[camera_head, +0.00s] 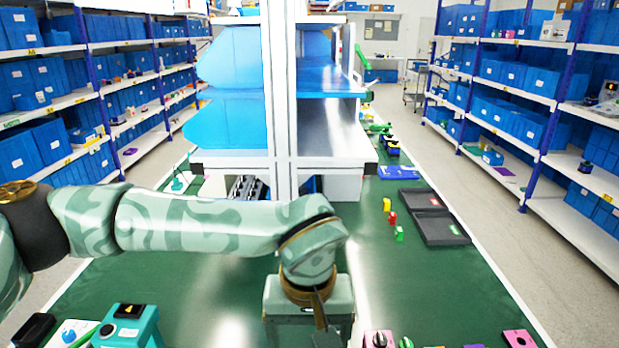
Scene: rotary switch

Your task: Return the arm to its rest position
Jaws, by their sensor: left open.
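My left arm comes in from the left and bends downward near the middle of the table. My left gripper (309,318) hangs over the near part of the green table (215,280), at the bottom edge of the view. It is open, and its fingertips are largely cut off or hidden. A pink block with a dark knob (379,339), which looks like a rotary switch, sits just right of the gripper, partly cut off. A box with a blue knob (69,334) stands at the bottom left. My right gripper is not in view.
A teal device (130,327) stands at the bottom left. A pink plate (519,339) lies at the bottom right. Dark trays (445,230) and small red, yellow and green blocks lie on the right. A white post and blue shelf unit (325,78) rise behind the arm.

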